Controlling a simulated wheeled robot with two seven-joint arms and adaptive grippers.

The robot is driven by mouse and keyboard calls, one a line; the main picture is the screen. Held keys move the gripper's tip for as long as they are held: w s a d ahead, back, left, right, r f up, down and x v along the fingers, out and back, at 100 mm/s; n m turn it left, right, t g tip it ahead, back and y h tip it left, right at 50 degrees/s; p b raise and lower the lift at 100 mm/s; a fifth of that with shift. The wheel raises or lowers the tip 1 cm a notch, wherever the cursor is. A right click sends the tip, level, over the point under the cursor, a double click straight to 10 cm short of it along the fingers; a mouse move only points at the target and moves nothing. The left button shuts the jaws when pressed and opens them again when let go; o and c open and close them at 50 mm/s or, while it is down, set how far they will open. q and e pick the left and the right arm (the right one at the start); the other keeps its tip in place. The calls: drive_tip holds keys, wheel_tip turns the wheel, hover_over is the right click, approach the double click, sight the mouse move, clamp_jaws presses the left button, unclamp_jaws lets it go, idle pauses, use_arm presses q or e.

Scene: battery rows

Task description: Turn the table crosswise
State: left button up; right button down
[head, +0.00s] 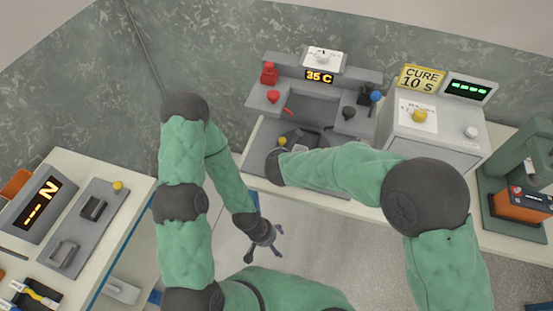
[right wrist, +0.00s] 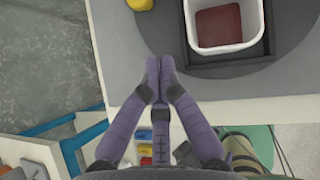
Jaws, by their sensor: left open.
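A grey round turntable (right wrist: 160,40) lies on a pale worktop in the right wrist view. On it sits a dark square frame (right wrist: 188,48) holding a white container (right wrist: 233,47) with a dark red bottom inside. A yellow knob (right wrist: 139,4) shows at the top edge. My right gripper (right wrist: 158,62) has its purple fingertips together over the turntable's near left part, with nothing visible between them. I cannot tell whether they touch it. In the head view my right forearm and hand partly hide the turntable. My left gripper (head: 264,248) is open and empty, low over the floor gap.
Behind the turntable stands a grey console with a 35 C display (head: 320,76) and red, black and blue controls. To its right are a CURE 10 s box (head: 432,135) and a green press (head: 520,170). A separate bench (head: 75,165) with panels stands left.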

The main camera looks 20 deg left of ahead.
drive_tip(key=shift+s+r, duration=0.25)
drive_tip(key=shift+r, duration=0.2)
drive_tip(key=shift+s+r, duration=0.2)
drive_tip(key=shift+r, duration=0.25)
drive_tip(key=shift+s+r+p, duration=0.15)
drive_tip(key=shift+r+p, duration=0.2)
drive_tip(key=shift+p, duration=0.05)
drive_tip(key=a+p+v, duration=0.1)
drive_tip(key=p+v, duration=0.1)
drive_tip(key=v, duration=0.4)
drive_tip(key=shift+s+d+r, duration=0.15)
drive_tip(key=shift+s+d, duration=0.2)
